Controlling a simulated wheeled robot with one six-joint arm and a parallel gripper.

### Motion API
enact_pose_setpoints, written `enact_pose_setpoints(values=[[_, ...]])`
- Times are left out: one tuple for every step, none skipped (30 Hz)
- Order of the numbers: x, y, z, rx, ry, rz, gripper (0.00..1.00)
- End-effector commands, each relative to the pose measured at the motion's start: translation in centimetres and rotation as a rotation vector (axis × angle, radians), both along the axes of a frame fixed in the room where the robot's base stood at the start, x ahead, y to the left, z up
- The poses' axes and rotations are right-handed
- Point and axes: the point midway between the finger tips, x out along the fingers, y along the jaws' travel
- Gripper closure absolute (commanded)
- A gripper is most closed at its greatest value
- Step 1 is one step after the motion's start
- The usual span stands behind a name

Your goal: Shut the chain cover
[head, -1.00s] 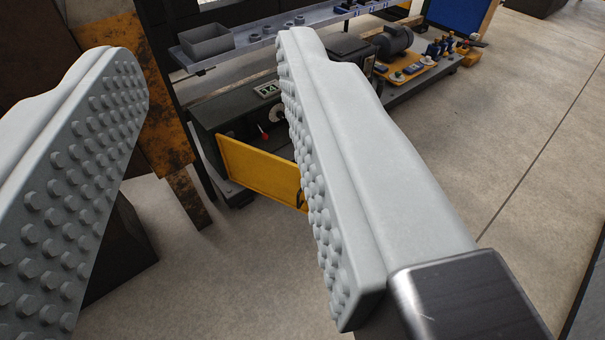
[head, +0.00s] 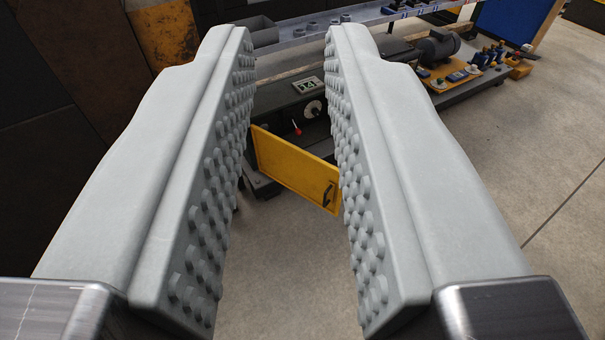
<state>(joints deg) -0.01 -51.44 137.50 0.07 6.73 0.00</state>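The chain cover is a yellow panel (head: 295,172) with a dark handle near its right end. It hangs open from the front of a dark machine (head: 290,110), swung out toward me. Its right end passes behind my right finger. My gripper (head: 288,60) has two pale grey fingers with studded inner faces. The fingers stand apart with nothing between them, and the cover shows beyond them in the gap. My gripper does not appear to touch it.
The machine carries a red-knobbed lever (head: 297,128), a round dial, a grey motor (head: 438,46) and a yellow control plate (head: 450,78). A rusty orange post (head: 165,35) stands at the left. Concrete floor (head: 520,160) is clear at the right.

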Motion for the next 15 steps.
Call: enact_pose_setpoints(values=[[0.4,0.0,-0.1,0.003,0.002,0.001,0.91],[0.7,0.1,-0.2,0.005,0.003,0.002,0.97],[1.3,0.1,-0.3,0.011,0.004,0.002,1.0],[1.9,0.1,-0.3,0.016,0.004,0.004,1.0],[2.5,0.2,-0.5,0.021,0.005,0.005,1.0],[3.5,0.3,-0.6,0.029,0.005,0.007,1.0],[4.3,0.3,-0.8,0.036,0.005,0.007,1.0],[5.1,0.4,-1.0,0.044,0.005,0.008,1.0],[6.3,0.4,-1.3,0.055,0.006,0.008,1.0],[7.1,0.5,-1.5,0.063,0.004,0.009,1.0],[8.0,0.5,-1.8,0.07,0.005,0.009,1.0],[9.1,0.6,-2.1,0.081,0.004,0.008,1.0],[9.9,0.6,-2.3,0.088,0.003,0.007,1.0],[10.7,0.6,-2.6,0.095,0.004,0.005,1.0],[11.8,0.7,-3.0,0.106,0.002,0.004,1.0]])
